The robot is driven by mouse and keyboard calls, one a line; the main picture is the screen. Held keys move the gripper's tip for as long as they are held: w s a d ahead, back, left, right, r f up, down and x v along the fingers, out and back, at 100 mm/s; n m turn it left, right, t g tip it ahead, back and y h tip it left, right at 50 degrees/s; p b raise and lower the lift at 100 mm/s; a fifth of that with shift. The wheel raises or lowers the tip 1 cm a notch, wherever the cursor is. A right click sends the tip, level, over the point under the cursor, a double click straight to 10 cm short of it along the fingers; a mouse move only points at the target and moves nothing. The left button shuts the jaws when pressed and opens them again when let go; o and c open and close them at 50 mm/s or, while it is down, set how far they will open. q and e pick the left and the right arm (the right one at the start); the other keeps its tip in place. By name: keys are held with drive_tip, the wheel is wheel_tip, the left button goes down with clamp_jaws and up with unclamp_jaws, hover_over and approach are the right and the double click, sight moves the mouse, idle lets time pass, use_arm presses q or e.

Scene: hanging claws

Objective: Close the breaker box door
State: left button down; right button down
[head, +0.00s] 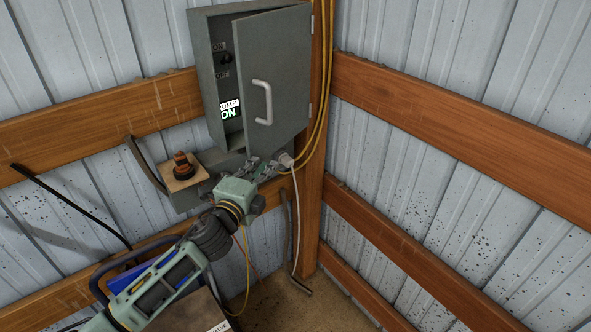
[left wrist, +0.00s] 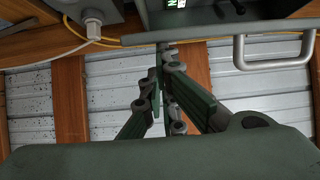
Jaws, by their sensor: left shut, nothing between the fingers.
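The grey breaker box (head: 213,75) is mounted on the wall in the head view. Its door (head: 285,60) stands partly open, with hinges on the right and a pale handle (head: 264,102). My left gripper (head: 265,167) is shut and empty just below the door's bottom edge. In the left wrist view the fingers (left wrist: 167,60) reach up to the door's edge (left wrist: 215,37), left of the handle (left wrist: 270,62). I cannot tell whether they touch it. My right gripper is not in view.
A rotary switch (head: 182,166) on a small box sits left of my gripper. A plug with a white cable (head: 295,225) hangs beside the fingertips, and yellow cables (head: 322,80) run along the corner post. Wooden rails (head: 460,125) line the corrugated walls.

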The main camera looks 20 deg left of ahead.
use_arm(q)
drive_tip(key=w+a, duration=0.2)
drive_tip(key=a, duration=0.7)
drive_tip(key=shift+w+a+b, duration=0.15)
drive_tip(key=shift+w+b, duration=0.2)
drive_tip(key=shift+w, duration=0.05)
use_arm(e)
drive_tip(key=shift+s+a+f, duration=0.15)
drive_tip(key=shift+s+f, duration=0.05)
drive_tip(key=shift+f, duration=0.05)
use_arm(q)
drive_tip(key=shift+f, duration=0.15)
